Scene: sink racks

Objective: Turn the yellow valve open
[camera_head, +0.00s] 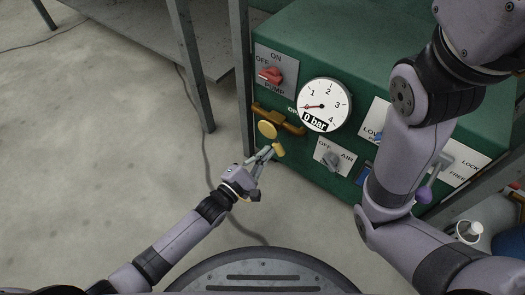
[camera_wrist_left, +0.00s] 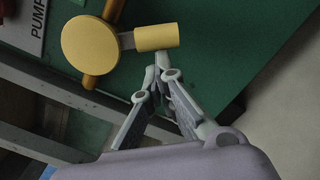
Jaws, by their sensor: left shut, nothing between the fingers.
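The yellow valve (camera_head: 267,129) is on the front of the green panel, on a brassy horizontal pipe (camera_head: 292,125). It has a round disc and a short lever ending in a yellow cylindrical grip (camera_head: 278,150), which points down and right in the head view. In the left wrist view the disc (camera_wrist_left: 90,45) is left of the yellow grip (camera_wrist_left: 157,37). My left gripper (camera_head: 267,153) is shut and empty, its tips (camera_wrist_left: 161,62) right beside the grip; I cannot tell whether they touch it. My right gripper is out of view.
A gauge (camera_head: 323,105) reading 0 bar is right of the valve. A red pump switch (camera_head: 270,75) is above, a grey air switch (camera_head: 333,160) lower right. My right arm covers the panel's right part.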

